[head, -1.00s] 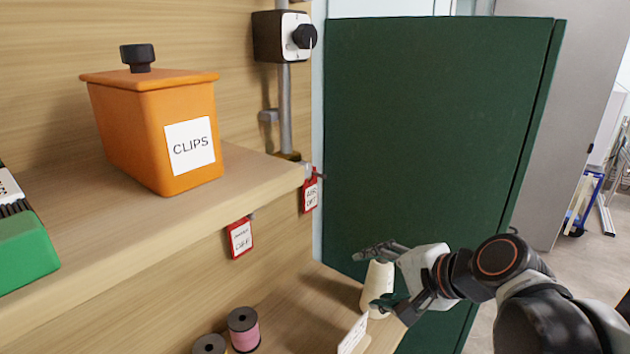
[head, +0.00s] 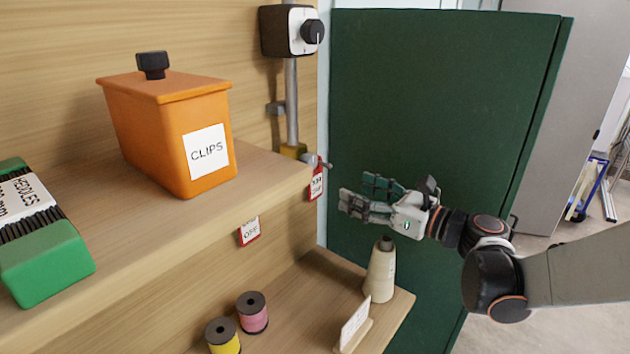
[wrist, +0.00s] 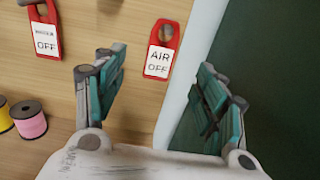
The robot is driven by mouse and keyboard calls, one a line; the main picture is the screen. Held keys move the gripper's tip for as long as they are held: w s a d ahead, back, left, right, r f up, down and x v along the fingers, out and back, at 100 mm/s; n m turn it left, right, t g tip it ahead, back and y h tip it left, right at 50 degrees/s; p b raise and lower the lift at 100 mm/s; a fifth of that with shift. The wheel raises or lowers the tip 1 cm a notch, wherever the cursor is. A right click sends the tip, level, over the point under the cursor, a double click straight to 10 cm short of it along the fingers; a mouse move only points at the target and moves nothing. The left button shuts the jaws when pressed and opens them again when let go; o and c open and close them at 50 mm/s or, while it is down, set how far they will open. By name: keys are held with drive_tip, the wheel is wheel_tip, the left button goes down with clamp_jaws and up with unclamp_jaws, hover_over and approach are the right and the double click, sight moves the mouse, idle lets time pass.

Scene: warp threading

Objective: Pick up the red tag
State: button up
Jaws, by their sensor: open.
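A red tag marked "AIR OFF" (head: 316,186) hangs at the right end of the upper shelf, just below a small fitting. A second red tag (head: 249,231) hangs under the shelf's front edge, further left; its lower word reads "OFF". My gripper (head: 357,193) is open and empty, a little right of the AIR tag in the head view, its fingers pointing left. In the wrist view the AIR tag (wrist: 160,62) shows in the gap between the spread fingers, beyond them and apart from them. The other tag (wrist: 44,32) lies left of the fingers there.
The upper shelf (head: 175,238) holds an orange CLIPS box (head: 150,125) and a green pack (head: 45,265). A pole with a knob box (head: 290,32) rises behind the AIR tag. Below stand a cream cone (head: 380,272), spools (head: 252,312) and a white card (head: 355,322). A green panel (head: 440,120) stands behind my gripper.

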sight(317, 175)
drive_tip(key=x, duration=1.1)
drive_tip(key=shift+w+a+f, duration=0.1)
drive_tip(key=shift+w+f, duration=0.05)
drive_tip(key=shift+w, duration=0.25)
drive_tip(key=c, duration=1)
